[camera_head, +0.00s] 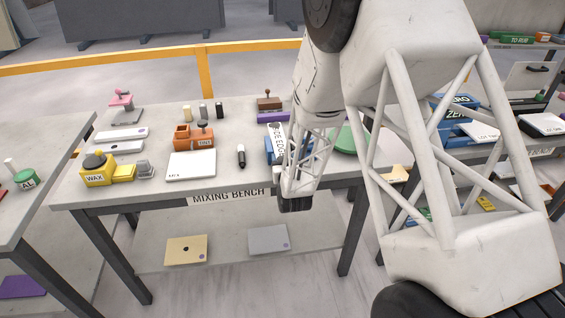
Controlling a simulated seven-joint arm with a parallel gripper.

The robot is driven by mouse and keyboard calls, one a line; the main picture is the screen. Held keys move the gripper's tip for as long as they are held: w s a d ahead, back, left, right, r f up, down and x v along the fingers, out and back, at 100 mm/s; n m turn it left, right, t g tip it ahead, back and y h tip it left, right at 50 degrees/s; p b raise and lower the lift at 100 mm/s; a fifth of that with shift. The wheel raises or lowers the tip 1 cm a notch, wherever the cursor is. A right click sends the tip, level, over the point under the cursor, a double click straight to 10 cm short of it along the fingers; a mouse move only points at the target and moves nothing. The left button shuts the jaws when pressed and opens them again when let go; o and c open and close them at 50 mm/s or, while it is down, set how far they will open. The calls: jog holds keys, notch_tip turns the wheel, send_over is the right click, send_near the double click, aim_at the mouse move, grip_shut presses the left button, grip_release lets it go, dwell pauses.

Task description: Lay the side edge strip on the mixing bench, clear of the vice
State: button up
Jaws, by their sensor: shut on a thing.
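The side edge strip (278,142) is a pale piece with partly readable lettering ending in "EDG", seen upright just left of my forearm. My gripper (296,204) is at the front right edge of the mixing bench (218,128). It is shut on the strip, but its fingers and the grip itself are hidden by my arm. A blue object (268,152), possibly the vice, shows beside and behind the strip, mostly covered. I cannot tell whether the strip touches it or the bench.
Bare bench shows between the plate and the marker.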

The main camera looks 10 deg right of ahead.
jog(key=shift+f, duration=0.4)
jog(key=shift+a+f, duration=0.15)
jog(key=shift+a, duration=0.05)
jog(key=o, duration=1.2)
jog(key=shift+f, duration=0.25)
jog(key=shift+s+a+r, duration=0.1)
jog(key=shift+s+a, duration=0.05)
jog(key=shift+s, duration=3.75)
